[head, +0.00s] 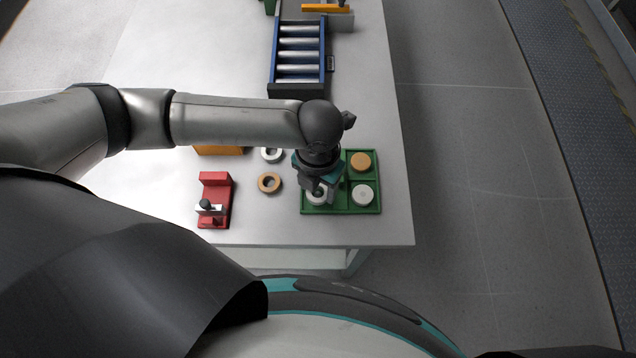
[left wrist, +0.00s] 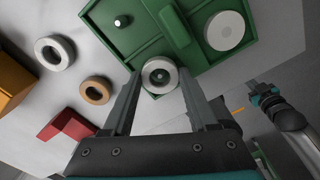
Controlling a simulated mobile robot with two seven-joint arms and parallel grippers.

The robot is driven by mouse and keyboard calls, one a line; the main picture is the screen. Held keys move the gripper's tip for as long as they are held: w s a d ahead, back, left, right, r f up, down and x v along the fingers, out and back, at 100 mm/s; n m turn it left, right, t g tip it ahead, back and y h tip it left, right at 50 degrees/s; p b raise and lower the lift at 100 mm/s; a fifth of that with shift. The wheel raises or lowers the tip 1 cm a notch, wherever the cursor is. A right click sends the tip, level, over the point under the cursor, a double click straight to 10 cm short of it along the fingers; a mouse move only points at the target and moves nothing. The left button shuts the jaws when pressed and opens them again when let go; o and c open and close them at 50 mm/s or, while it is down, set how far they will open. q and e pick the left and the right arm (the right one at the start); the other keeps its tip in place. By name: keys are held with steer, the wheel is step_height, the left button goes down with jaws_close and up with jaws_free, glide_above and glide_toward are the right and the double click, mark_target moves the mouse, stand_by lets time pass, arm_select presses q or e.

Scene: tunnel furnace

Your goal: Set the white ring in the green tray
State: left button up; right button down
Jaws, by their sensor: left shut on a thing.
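The white ring (left wrist: 160,75) is between the fingertips of my left gripper (head: 317,193), which is shut on it. In the head view the ring (head: 316,198) is at the front left compartment of the green tray (head: 341,211). In the left wrist view a small peg top shows through the ring's hole. I cannot tell whether the ring rests on the tray floor. My arm hides much of the back left compartment in the head view; the left wrist view shows a pale-topped peg (left wrist: 121,21) there. What looks like my right gripper (left wrist: 266,97) shows small in the left wrist view.
The right compartments hold an orange disc (head: 361,162) and a white disc (head: 363,195). Left of the tray lie another white ring (head: 272,155), an orange ring (head: 269,182) and a red fixture (head: 214,187). A blue-framed roller unit (head: 272,60) stands behind. Table's right strip is clear.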

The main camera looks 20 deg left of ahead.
arm_select(q)
steer(key=shift+f, duration=0.25)
steer(key=o, duration=1.5)
step_height(320, 180, up, 7)
steer(key=p, duration=0.8)
steer(key=shift+r, duration=0.15)
